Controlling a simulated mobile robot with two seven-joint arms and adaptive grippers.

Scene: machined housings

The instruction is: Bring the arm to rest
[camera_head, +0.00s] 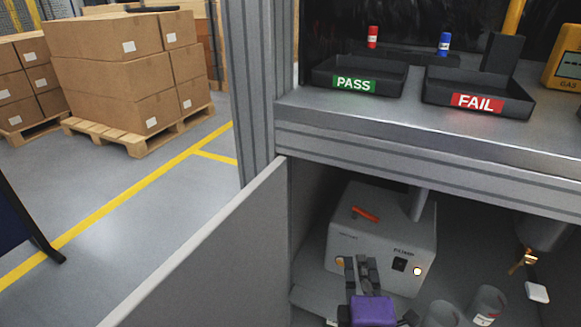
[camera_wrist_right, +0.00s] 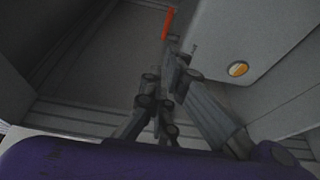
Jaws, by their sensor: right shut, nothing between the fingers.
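My right gripper (camera_head: 360,263), with a purple body, is in the lower middle of the head view, inside the open cabinet under the bench. Its fingers are shut with nothing between them. They are in front of the grey machine (camera_head: 385,235), which has a red lever (camera_head: 365,214) on top, a black switch and a lit lamp. In the right wrist view the fingers (camera_wrist_right: 172,50) point away from the camera, beside the machine's grey wall (camera_wrist_right: 265,45). I cannot tell whether they touch it. My left gripper is not in view.
An open cabinet door (camera_head: 215,255) is to the left of the gripper. Grey cylinders (camera_head: 487,304) stand at the lower right. The bench top (camera_head: 430,122) above holds a PASS tray (camera_head: 335,86) and a FAIL tray (camera_head: 450,92). Boxes (camera_head: 120,60) on a pallet are at the left.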

